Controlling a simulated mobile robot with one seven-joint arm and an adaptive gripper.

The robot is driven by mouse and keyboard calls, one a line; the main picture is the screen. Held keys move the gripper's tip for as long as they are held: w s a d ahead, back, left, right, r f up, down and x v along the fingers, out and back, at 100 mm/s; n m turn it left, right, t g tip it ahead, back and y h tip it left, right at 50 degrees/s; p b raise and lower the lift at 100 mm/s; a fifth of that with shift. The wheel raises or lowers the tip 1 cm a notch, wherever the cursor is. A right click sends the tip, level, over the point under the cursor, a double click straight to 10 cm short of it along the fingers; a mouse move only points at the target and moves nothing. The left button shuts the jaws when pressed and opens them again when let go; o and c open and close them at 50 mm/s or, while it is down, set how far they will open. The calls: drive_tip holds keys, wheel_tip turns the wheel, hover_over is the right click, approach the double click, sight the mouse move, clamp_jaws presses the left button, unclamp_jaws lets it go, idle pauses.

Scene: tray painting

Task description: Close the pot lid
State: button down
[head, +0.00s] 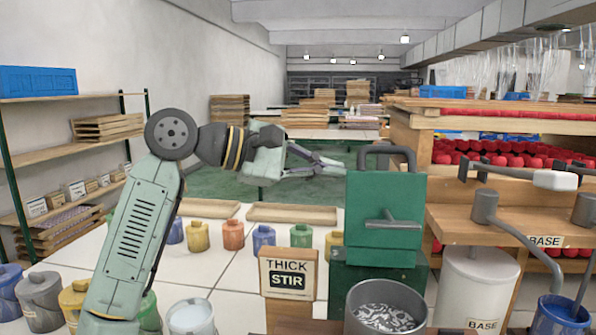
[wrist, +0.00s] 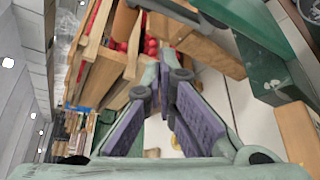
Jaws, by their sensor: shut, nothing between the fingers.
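A green panel (head: 384,210) with a grey bar handle across its face stands upright above a dark green box (head: 350,290); it looks like a raised lid, but I cannot tell its hinge. An open grey pot (head: 385,308) with speckled contents stands in front of it. My gripper (head: 328,167) is shut and empty, left of the panel's upper edge and apparently apart from it; the depth gap is unclear. In the wrist view, the fingers (wrist: 166,92) close together with nothing between them, and green surfaces (wrist: 262,48) show to the right.
A wooden THICK STIR sign (head: 289,253) stands left of the pot. Several coloured paint jars (head: 233,235) stand on the white tiled table (head: 130,243). A wooden rack (head: 400,135) with red items and a white BASE container (head: 478,285) stand on the right.

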drive_tip(key=shift+s+d+r, duration=0.35)
drive_tip(key=shift+s+r, duration=0.15)
drive_tip(key=shift+s, duration=0.25)
drive_tip(key=shift+s+d+r, duration=0.3)
drive_tip(key=shift+s+r, duration=0.15)
drive_tip(key=shift+s, duration=0.25)
drive_tip(key=shift+s+d, duration=0.1)
drive_tip(key=shift+s, duration=0.1)
